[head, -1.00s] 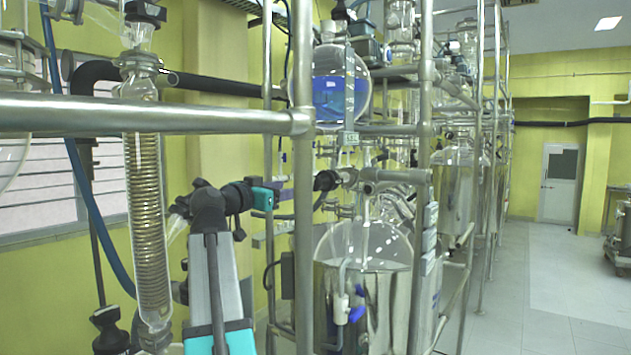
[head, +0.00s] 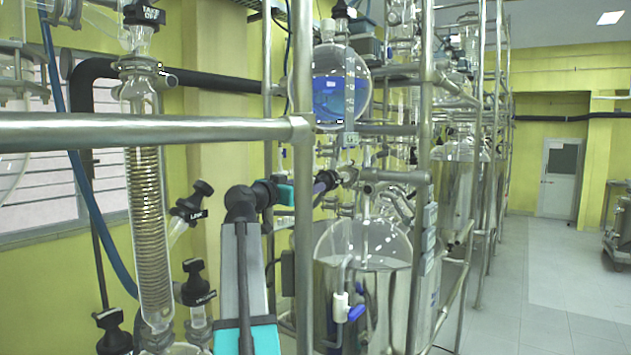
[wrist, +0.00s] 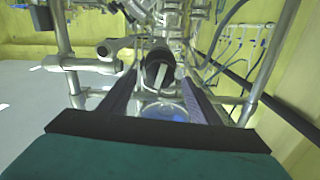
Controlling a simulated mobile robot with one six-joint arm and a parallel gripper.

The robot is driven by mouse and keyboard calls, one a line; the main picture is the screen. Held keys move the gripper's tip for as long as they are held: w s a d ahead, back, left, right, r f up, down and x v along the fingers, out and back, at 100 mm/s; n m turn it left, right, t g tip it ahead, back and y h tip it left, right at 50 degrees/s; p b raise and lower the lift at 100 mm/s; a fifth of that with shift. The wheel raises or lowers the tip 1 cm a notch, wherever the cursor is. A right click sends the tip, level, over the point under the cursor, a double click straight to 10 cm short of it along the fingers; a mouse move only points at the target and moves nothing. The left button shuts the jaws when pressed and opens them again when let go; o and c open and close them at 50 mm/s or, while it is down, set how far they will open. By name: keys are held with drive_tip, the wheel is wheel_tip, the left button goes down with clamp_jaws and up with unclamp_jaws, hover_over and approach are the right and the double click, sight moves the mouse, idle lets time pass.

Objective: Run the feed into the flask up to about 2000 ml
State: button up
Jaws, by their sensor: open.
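A round glass flask (head: 342,85) with blue liquid hangs in the metal frame, with a scale strip too small to read. A dark valve knob (wrist: 159,68) with a pale bar across it sits below that flask; the blue liquid (wrist: 168,114) shows behind it in the wrist view. My gripper (wrist: 160,80) is open, with one finger on each side of the knob. I cannot tell whether the fingers touch it. In the head view my gripper (head: 322,184) reaches the valve from the left and partly hides it. A clear glass vessel (head: 366,240) sits below in a steel bath.
A coiled glass condenser (head: 149,230) and black-knobbed valves (head: 197,283) stand at the left. Frame posts (head: 302,230) stand close to my arm. The floor aisle (head: 540,290) at the right is clear.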

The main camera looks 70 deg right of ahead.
drive_tip(key=shift+p+x, duration=0.7)
drive_tip(key=shift+x, duration=1.95)
drive_tip(key=c, duration=1.1)
drive_tip(key=shift+o, duration=0.2)
drive_tip(key=shift+n, duration=0.3)
